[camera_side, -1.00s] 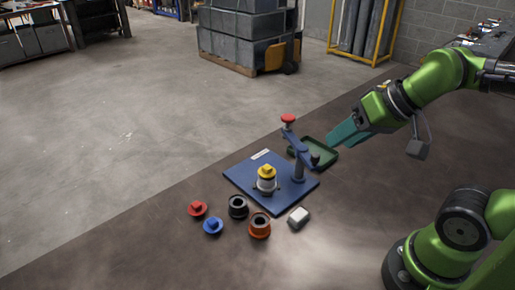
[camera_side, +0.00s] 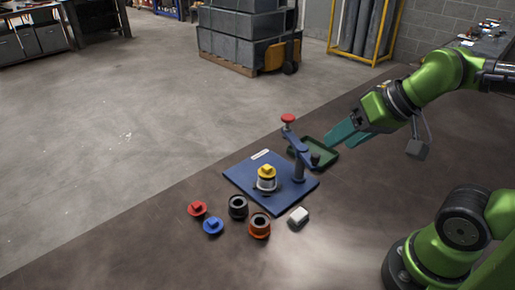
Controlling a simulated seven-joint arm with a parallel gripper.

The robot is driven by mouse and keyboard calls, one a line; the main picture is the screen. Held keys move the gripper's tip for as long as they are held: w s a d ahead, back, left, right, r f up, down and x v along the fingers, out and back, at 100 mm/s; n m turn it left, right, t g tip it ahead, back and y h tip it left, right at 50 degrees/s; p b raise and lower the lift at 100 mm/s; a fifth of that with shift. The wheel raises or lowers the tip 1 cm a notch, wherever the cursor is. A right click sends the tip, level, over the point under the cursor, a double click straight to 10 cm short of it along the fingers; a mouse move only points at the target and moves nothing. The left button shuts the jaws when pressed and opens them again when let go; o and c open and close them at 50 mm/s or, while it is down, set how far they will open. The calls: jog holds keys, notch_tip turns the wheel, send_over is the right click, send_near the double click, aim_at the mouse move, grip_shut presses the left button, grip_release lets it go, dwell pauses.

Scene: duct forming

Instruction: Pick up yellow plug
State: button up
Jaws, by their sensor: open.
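The yellow plug (camera_side: 267,170) sits on top of a white ring-shaped part (camera_side: 267,184) on the blue base plate (camera_side: 243,175). The plug is upright and its top is uncovered. My gripper (camera_side: 338,138) has teal fingers and is open and empty. It is above and to the right of the plug, well apart from it, over the green tray beside the plate.
A post with a lever and red knob (camera_side: 288,119) rises from the plate, between the plug and my gripper. A green tray (camera_side: 327,158) lies behind it. In front are a red plug (camera_side: 197,208), blue plug (camera_side: 213,225), black ring (camera_side: 238,213), orange ring (camera_side: 260,232) and pale block (camera_side: 298,216).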

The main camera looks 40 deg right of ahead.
jog(key=w+a+f+n+g+h, duration=0.1)
jog(key=w+n+g, duration=0.15)
jog(key=w, duration=0.55)
jog(key=w+a+f+n+g+h, duration=0.1)
jog(key=w+a+g, duration=0.15)
jog(key=w, duration=0.45)
send_over(267, 167)
jog(key=s, duration=0.1)
jog(key=shift+n+g, duration=0.25)
jog(key=shift+g, duration=0.15)
jog(key=f, duration=1)
jog(key=shift+s+a, duration=0.1)
jog(key=shift+a, duration=0.1)
jog(key=shift+w+d+f, duration=0.1)
jog(key=shift+w+f, duration=0.1)
jog(key=shift+f, duration=0.7)
jog(key=shift+w+d+f, duration=0.1)
jog(key=shift+w+f, duration=0.05)
jog(key=shift+f, duration=0.7)
jog(key=shift+w+d+f, duration=0.1)
jog(key=shift+w+f, duration=0.1)
jog(key=shift+f, duration=0.7)
jog(key=shift+c, duration=0.4)
grip_shut()
